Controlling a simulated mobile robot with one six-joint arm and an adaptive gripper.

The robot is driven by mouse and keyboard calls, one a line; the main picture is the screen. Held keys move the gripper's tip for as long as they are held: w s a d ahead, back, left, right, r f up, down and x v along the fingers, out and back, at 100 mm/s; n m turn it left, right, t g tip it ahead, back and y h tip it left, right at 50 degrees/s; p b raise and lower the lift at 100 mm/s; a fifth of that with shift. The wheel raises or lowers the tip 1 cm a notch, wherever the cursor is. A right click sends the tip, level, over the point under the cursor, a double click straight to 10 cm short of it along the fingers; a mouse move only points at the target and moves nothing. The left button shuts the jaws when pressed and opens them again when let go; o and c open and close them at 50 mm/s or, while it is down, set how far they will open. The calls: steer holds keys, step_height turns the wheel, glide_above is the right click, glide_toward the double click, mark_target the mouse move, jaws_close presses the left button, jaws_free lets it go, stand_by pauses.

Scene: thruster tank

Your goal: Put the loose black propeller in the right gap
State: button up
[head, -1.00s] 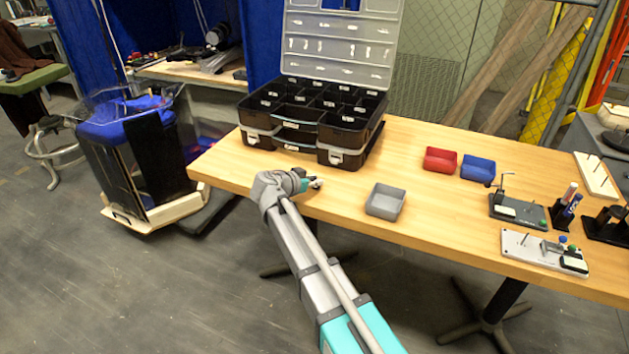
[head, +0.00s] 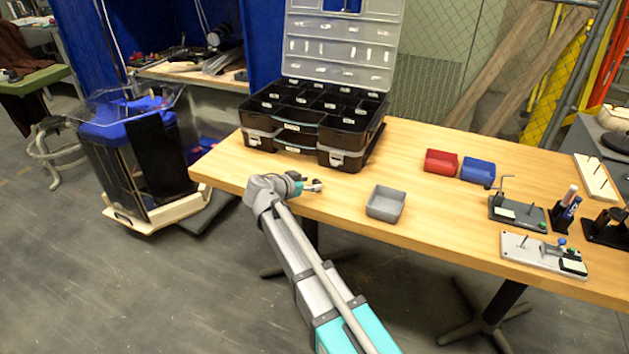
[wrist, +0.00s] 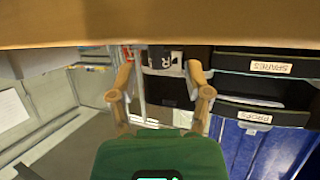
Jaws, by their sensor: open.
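I cannot pick out a loose black propeller with certainty in either view. I cannot tell which opening is the right gap. My gripper (head: 318,186) hangs over the table near its front edge, in front of the black case and left of the grey bin, with nothing visible held. In the wrist view my gripper (wrist: 161,85) shows two fingers spread apart above a green body. The black case (head: 350,140) stands open at the back of the table. Its drawer fronts, labelled SPARES and PROPS, appear upside down in the wrist view (wrist: 285,88).
A grey bin (head: 384,204), a red bin (head: 440,162) and a blue bin (head: 478,171) stand on the wooden table (head: 420,225). Fixtures with upright pegs (head: 518,212) crowd the right end. A tank with blue parts (head: 125,115) stands on the floor at left.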

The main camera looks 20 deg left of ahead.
steer(key=p+v, duration=0.3)
steer(key=v, duration=0.8)
steer(key=shift+s+p, duration=0.25)
steer(key=shift+p, duration=0.1)
steer(key=shift+d+f, duration=0.1)
